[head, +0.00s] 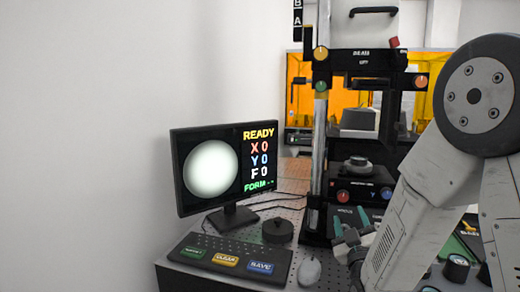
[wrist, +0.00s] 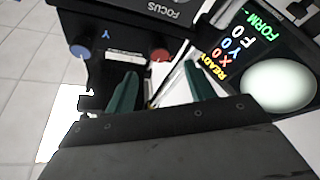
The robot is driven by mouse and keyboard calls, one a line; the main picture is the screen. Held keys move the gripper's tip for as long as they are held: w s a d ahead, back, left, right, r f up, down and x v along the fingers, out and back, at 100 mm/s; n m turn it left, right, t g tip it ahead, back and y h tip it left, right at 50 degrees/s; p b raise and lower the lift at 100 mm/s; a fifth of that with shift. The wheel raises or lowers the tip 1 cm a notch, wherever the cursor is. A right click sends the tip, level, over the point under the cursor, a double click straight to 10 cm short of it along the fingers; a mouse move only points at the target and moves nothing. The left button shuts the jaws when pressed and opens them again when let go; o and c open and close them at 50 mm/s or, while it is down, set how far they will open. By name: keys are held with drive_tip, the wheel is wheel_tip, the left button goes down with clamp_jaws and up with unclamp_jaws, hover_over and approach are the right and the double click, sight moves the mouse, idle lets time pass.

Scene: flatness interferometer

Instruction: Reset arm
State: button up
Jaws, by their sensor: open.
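My gripper (head: 350,218) shows in the head view at the lower centre right, in front of the interferometer stand (head: 320,150). Its two green fingers are apart with nothing between them. In the wrist view, my gripper (wrist: 161,70) shows both fingers, with the red knob (wrist: 160,55) beyond the gap. The blue knob (wrist: 80,51) is left of the fingers. The monitor (head: 225,170) reads READY, X 0, Y 0, F 0 and FORM, beside a plain pale disc. The monitor (wrist: 265,65) is at the upper right in the wrist view. My arm hides part of the bench.
A button panel (head: 228,262) with green, yellow and blue keys lies in front of the monitor. A grey mouse (head: 309,271) and a round black puck (head: 277,231) are close left of my gripper. Orange screens (head: 440,75) stand behind. A white wall fills the left.

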drive_tip(key=s+d+r+m+g, duration=0.1)
drive_tip(key=s+m+g, duration=0.1)
drive_tip(key=s+g, duration=0.5)
drive_tip(key=s+d+r+m+g, duration=0.1)
drive_tip(key=s+g, duration=0.5)
drive_tip(key=s, duration=1.1)
drive_tip(key=s+d+r+m+g+y, duration=0.1)
drive_tip(key=s+d+m+g, duration=0.1)
drive_tip(key=s+g, duration=0.5)
drive_tip(key=s+m, duration=0.1)
drive_tip(key=s, duration=0.4)
drive_tip(key=shift+s+r+g, duration=0.15)
drive_tip(key=shift+s+g, duration=0.15)
drive_tip(key=shift+s, duration=0.05)
